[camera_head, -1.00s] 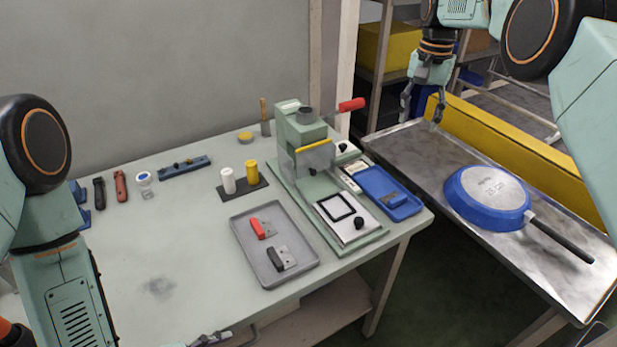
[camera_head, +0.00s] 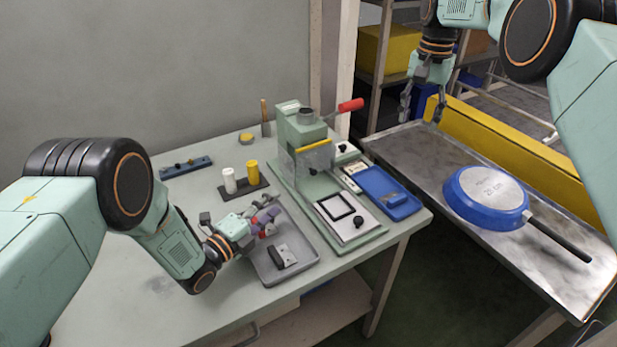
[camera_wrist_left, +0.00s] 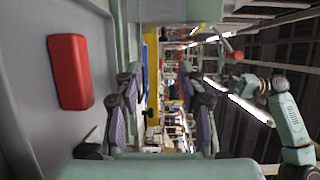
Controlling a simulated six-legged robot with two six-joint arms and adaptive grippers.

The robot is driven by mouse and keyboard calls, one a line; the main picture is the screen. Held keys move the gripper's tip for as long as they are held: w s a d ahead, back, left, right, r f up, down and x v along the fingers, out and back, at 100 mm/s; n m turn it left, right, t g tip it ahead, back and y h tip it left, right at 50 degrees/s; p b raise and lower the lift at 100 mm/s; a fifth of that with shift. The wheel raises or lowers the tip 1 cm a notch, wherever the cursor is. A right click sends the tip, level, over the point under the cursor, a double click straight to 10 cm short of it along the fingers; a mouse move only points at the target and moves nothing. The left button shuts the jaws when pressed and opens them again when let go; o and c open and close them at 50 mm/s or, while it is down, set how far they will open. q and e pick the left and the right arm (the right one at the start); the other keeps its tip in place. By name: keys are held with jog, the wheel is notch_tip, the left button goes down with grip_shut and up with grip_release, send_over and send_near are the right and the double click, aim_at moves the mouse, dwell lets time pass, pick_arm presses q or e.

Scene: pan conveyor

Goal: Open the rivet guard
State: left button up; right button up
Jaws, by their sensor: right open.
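The green rivet press (camera_head: 302,133) stands at the back of the table. Its guard (camera_head: 317,160) is a clear panel with a yellow top edge, set across the press's front above the base. My left gripper (camera_head: 270,207) is over the grey tray, short of the guard and apart from it. It partly hides the red-handled part there. In the left wrist view its two fingers (camera_wrist_left: 163,112) are spread with nothing between them, and the red handle (camera_wrist_left: 70,70) lies to one side. My right gripper (camera_head: 422,106) hangs open and empty above the conveyor's far end.
The grey tray (camera_head: 309,260) also holds a black-handled part (camera_head: 283,257). A blue tray (camera_head: 388,193) is right of the press. White and yellow cylinders stand left of it. A blue pan (camera_head: 487,198) lies upside down on the metal conveyor (camera_head: 420,160).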

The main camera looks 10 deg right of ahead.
aim_at(312, 174)
pick_arm(q)
jog(key=shift+w+d, duration=0.25)
jog(key=shift+d, duration=0.25)
jog(key=shift+w+d, duration=0.2)
jog(key=shift+d, duration=0.25)
jog(key=x, duration=0.8)
jog(key=shift+w+d+r, duration=0.1)
jog(key=shift+w, duration=0.05)
jog(key=shift+r+x, duration=0.2)
jog(key=shift+x, duration=1)
jog(key=shift+w+d+f, duration=0.1)
jog(key=shift+w+d, duration=0.35)
jog(key=shift+s, duration=0.15)
grip_shut()
